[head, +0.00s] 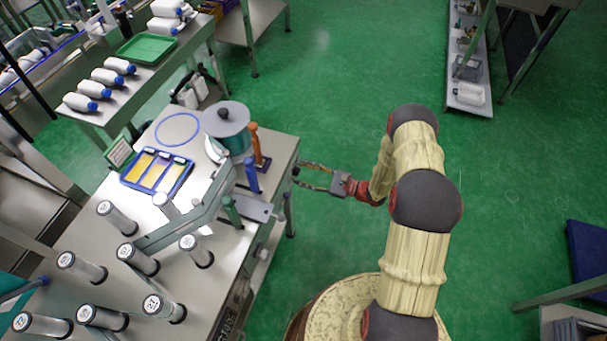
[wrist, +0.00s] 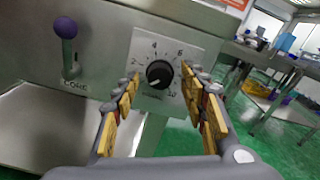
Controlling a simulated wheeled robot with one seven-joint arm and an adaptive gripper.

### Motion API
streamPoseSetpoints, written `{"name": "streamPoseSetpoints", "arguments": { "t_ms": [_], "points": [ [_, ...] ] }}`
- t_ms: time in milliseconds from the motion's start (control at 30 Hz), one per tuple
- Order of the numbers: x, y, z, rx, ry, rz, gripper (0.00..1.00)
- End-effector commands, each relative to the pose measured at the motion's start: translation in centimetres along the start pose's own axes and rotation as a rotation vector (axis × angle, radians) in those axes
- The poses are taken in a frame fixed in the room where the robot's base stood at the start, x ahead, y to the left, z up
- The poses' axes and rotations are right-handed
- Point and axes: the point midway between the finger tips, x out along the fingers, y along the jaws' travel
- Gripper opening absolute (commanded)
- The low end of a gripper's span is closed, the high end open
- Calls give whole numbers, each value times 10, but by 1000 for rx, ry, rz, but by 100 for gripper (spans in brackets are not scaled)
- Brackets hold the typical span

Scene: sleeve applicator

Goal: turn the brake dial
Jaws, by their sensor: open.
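The brake dial (wrist: 159,73) is a round black knob on a pale square plate (wrist: 145,45) marked with numbers from 2 up to 10. A small pale mark shows at its lower left edge. My gripper (wrist: 161,79) is open, with one yellow-padded finger on each side of the dial in the wrist view. The fingertips overlap the plate's sides in the picture, with visible gaps to the knob. I cannot tell how far they are from the panel. In the head view my gripper (head: 299,175) points left at the bench's right edge, where the dial cannot be made out.
A purple-knobbed lever (wrist: 66,30) stands left of the dial. The metal bench (head: 185,290) carries several numbered cylinders, a blue tray (head: 182,185) and the applicator with a grey disc (head: 225,118). Green floor (head: 335,90) is clear behind my arm.

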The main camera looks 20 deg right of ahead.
Motion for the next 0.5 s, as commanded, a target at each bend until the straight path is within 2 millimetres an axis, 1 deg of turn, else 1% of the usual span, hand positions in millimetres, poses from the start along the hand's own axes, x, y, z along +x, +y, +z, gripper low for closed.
{"name": "streamPoseSetpoints", "arguments": {
  "t_ms": [200, 500],
  "points": [
    [0, 0, 0, 0, 0, 0, 42],
    [0, 0, 0, 0, 0, 0, 25]
  ]
}}
